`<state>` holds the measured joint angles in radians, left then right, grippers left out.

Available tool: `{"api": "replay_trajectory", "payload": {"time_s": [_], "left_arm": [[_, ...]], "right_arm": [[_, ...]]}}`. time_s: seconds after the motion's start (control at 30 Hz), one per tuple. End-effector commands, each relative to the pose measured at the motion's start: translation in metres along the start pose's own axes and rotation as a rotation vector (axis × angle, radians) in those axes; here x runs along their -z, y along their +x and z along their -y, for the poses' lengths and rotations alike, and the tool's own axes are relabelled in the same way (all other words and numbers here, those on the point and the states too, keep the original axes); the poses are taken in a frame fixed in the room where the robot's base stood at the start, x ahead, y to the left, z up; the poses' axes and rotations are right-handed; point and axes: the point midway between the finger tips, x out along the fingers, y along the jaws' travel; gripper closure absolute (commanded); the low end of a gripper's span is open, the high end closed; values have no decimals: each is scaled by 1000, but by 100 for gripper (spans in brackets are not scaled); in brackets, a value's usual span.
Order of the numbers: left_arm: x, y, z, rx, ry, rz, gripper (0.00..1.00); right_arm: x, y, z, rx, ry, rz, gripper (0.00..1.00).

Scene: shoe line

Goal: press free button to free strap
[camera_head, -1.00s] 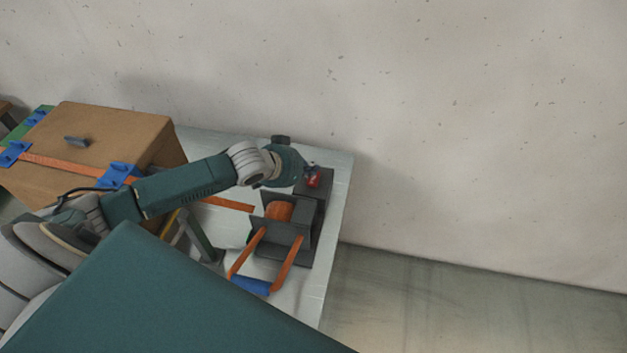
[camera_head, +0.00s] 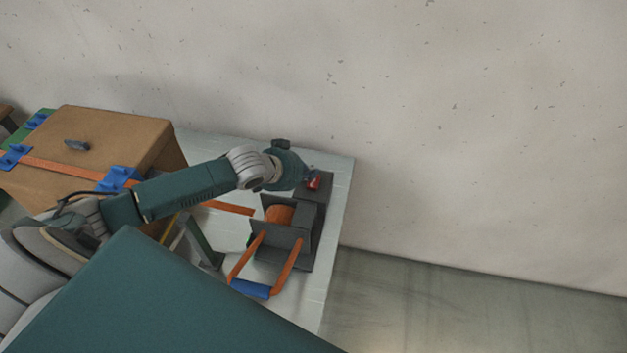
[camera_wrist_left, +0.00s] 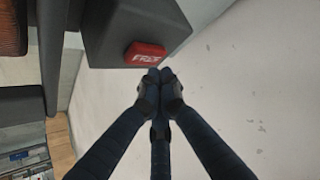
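The free button is a red block marked "FREE" (camera_wrist_left: 145,54) on the dark housing of the strap machine (camera_wrist_left: 125,20). In the head view the red button (camera_head: 313,183) sits at the machine's far end. My left gripper (camera_wrist_left: 160,75) has its fingertips together, with nothing between them, right beside the button's edge; I cannot tell if they touch it. In the head view the left gripper (camera_head: 308,174) reaches the button from the left. The orange strap (camera_head: 228,208) runs from the box towards the machine, where an orange spool (camera_head: 279,214) sits. My right gripper is not in view.
The machine stands on a pale table (camera_head: 335,215) near the wall. Its orange handle arms with a blue grip (camera_head: 251,288) point to the front. A brown box (camera_head: 110,135) with blue corner guards (camera_head: 119,178) stands at the left.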

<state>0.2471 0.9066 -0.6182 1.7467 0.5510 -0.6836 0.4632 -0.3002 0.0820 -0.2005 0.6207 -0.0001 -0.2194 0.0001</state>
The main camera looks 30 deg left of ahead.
Motion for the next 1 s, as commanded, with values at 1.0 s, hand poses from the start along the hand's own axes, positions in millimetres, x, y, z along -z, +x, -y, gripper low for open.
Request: {"api": "replay_trajectory", "payload": {"time_s": [1.0], "left_arm": [[-6, 6, 0, 0, 0, 0, 100]], "right_arm": [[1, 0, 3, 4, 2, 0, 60]]}}
